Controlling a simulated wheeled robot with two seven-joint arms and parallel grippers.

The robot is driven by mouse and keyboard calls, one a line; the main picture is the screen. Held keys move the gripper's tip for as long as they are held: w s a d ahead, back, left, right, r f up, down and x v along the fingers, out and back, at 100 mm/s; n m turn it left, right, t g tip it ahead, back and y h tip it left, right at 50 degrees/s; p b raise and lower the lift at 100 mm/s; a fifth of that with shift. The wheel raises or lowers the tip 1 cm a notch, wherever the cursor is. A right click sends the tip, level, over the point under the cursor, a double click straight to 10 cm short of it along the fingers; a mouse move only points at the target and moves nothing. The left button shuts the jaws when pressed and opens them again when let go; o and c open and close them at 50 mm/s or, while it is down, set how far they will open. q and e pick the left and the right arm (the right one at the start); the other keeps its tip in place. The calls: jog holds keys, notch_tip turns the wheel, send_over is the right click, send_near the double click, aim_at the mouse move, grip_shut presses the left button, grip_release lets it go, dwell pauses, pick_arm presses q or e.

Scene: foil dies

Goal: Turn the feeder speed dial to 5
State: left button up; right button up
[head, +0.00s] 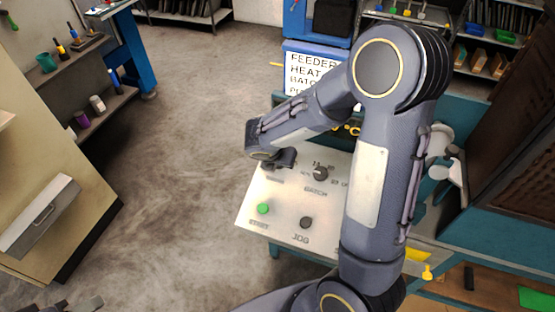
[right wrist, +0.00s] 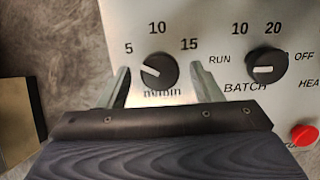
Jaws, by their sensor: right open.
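The feeder speed dial (right wrist: 158,71) is a round black knob with a white pointer line, on a pale panel (right wrist: 195,20) marked 5, 10, 15 and m/min. Its pointer is turned left and slightly up, a little below the direction of the 5. My right gripper (right wrist: 161,84) is open, with one finger on each side of the dial; I cannot tell if either touches it. In the head view my right gripper (head: 272,158) is over the panel's far left part and hides the dial. My left gripper is not in view.
A BATCH knob (right wrist: 266,66) is close right of the dial, with a red button (right wrist: 304,135) below it. In the head view a green button (head: 263,208) and a dark JOG button (head: 306,222) are near the panel's front edge. Open floor (head: 170,170) lies left.

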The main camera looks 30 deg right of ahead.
jog(key=v, duration=0.7)
jog(key=shift+a+r, duration=0.15)
jog(key=shift+r, duration=0.2)
jog(key=shift+s, duration=0.1)
jog(key=s+a+r+m+y, duration=0.1)
jog(key=s+r+m+y, duration=0.1)
jog(key=s+m, duration=0.4)
jog(key=s+a+r+m+t+y, duration=0.1)
jog(key=s+m, duration=0.5)
jog(key=m, duration=0.6)
jog(key=s+a+r+m+t+y, duration=0.1)
jog(key=s+r+m+y, duration=0.2)
jog(key=s+m, duration=0.4)
jog(key=m+y, duration=0.1)
jog(key=m, duration=0.2)
jog(key=shift+a+r+y, duration=0.25)
jog(key=shift+r+y, duration=0.15)
